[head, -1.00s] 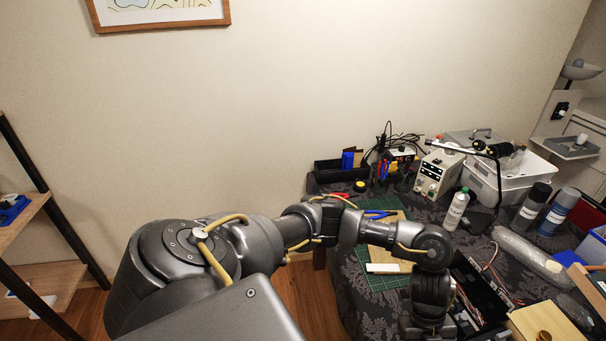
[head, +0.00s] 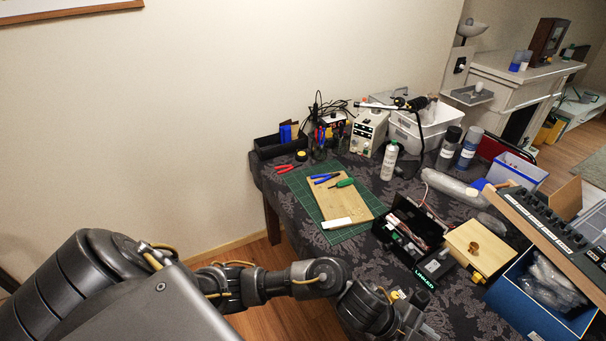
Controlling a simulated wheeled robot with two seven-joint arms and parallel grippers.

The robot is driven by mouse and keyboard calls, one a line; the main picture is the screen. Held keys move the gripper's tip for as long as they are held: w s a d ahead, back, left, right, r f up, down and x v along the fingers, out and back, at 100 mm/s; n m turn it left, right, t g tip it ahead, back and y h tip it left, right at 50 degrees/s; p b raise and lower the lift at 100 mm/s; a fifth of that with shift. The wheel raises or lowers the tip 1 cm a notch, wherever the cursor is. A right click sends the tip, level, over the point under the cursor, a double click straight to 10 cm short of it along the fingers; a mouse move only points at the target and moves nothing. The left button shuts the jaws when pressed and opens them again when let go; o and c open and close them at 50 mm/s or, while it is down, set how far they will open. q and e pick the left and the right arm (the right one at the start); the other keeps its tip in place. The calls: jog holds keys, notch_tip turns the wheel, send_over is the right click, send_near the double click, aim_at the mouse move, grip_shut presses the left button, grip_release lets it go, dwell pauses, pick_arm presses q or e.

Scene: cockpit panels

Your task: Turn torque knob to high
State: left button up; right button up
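A dark panel with a row of small controls (head: 545,222) lies tilted at the far right. No label shows which control is the torque knob. My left arm comes in from the lower left, and its gripper (head: 412,318) is at the bottom edge, in front of and below the wooden box, apart from the knob. Its fingers are partly cut off and too unclear to read. My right gripper is out of view.
A black open case (head: 408,232) with wires and a green-lit label stands left of the wooden box. A blue bin (head: 530,310) with plastic bags is at the lower right. A green mat (head: 300,185) with a board and tools lies left. Bottles stand behind.

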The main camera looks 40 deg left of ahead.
pick_arm(q)
jog(key=s+a+f+n+y, duration=0.4)
jog(key=s+a+n, duration=0.3)
jog(key=a, duration=0.5)
jog(key=s+a+f+n+y, duration=0.4)
jog(key=s+a+f+n, duration=0.2)
jog(key=a+n, duration=0.4)
jog(key=shift+s+a+f+y+b, duration=0.35)
jog(key=shift+a+f+y, duration=0.1)
jog(key=shift+a, duration=0.4)
jog(key=shift+c, duration=0.5)
